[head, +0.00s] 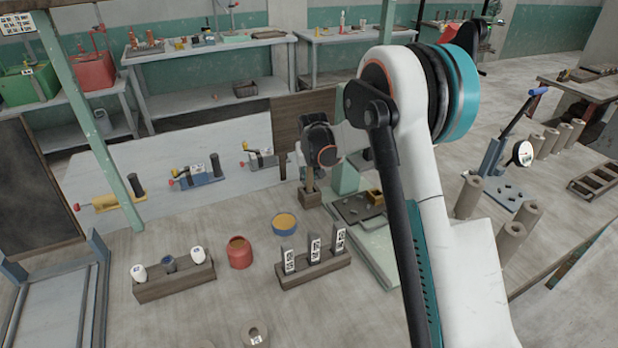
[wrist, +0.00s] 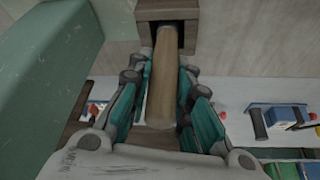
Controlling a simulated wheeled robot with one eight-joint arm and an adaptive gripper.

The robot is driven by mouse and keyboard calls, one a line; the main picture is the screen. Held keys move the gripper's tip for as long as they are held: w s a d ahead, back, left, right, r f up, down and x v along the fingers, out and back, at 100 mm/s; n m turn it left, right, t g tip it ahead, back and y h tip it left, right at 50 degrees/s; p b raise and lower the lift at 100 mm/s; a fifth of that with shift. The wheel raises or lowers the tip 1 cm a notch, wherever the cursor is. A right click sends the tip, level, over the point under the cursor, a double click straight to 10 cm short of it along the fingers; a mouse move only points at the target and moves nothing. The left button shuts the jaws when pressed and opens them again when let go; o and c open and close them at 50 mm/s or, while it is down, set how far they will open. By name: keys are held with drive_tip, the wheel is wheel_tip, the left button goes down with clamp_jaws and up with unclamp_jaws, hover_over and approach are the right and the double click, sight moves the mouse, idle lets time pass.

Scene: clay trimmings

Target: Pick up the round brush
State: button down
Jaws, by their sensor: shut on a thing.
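The round brush (head: 309,180) shows as a tan wooden handle, upright in a small brown wooden block (head: 311,198). In the wrist view the handle (wrist: 162,80) runs between my fingers to the dark opening of the block (wrist: 168,12). The brush's head cannot be made out. My gripper (wrist: 160,92), with teal and grey fingers, is shut on the handle above the block. In the head view my gripper is small and partly hidden by my own arm.
A pale green post (head: 344,178) stands close beside the block, with a dark tray (head: 352,210) to the right. A red pot (head: 239,254), a yellow-and-blue bowl (head: 285,225) and a rack of labelled pieces (head: 312,270) stand nearer. A white panel (head: 150,155) with clamps is behind.

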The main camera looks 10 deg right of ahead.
wheel_tip(320, 180, up, 19)
drive_tip(key=p, duration=0.4)
drive_tip(key=shift+r, duration=0.15)
idle(2.1)
